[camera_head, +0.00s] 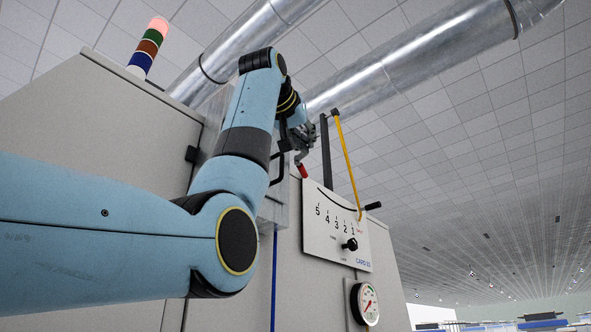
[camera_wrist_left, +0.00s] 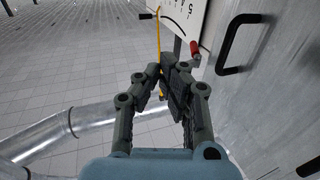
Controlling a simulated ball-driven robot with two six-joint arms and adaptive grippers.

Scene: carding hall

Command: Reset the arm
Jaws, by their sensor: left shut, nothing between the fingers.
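A thin yellow arm (camera_head: 347,160) hangs tilted from the top of a dark upright post (camera_head: 326,150). Its lower end is at the right side of a white scale plate (camera_head: 337,235) marked 5 to 1, near a black bar-shaped grip (camera_head: 373,206). The yellow arm also shows in the left wrist view (camera_wrist_left: 158,42). My left gripper (camera_head: 302,146) is shut and empty, left of the post and above a red handle (camera_head: 302,171). The red handle appears beyond the fingers in the left wrist view (camera_wrist_left: 195,47). My right gripper is out of view.
A grey machine cabinet (camera_head: 110,120) with a signal light (camera_head: 149,45) fills the left. A black door handle (camera_wrist_left: 240,42) stands out from its metal face. A knob (camera_head: 350,244) and round gauge (camera_head: 368,304) sit lower. Ducts (camera_head: 430,55) run overhead; open space lies right.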

